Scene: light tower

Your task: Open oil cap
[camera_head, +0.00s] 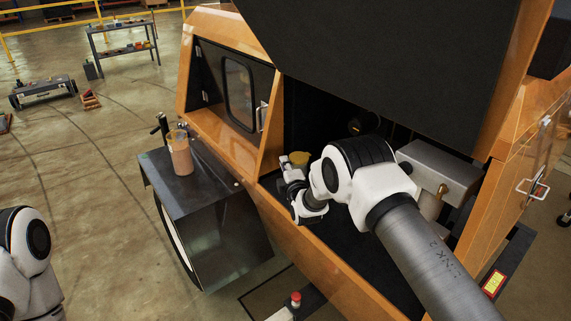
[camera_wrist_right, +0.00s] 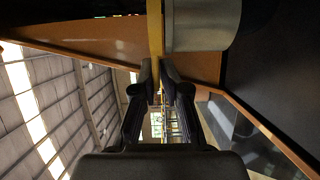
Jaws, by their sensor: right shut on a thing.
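The yellow oil cap (camera_head: 299,158) is inside the open bay of the orange light tower (camera_head: 262,190). In the right wrist view the cap (camera_wrist_right: 155,30) shows edge-on as a yellow strip against a pale grey cylinder (camera_wrist_right: 200,25), which looks like the filler neck; I cannot tell whether it is loosened. My right gripper (camera_head: 291,172) reaches into the bay from the right and is at the cap. In the wrist view its fingers (camera_wrist_right: 160,72) are closed on the cap's edge. Part of my left arm shows at the lower left; its gripper is out of view.
A brown bottle (camera_head: 181,155) stands on the dark fender (camera_head: 195,190) left of the bay. A grey box (camera_head: 440,168) is right of my arm, inside the bay. The raised dark hood (camera_head: 390,60) hangs over it. A shelf cart (camera_head: 124,42) stands far back on open floor.

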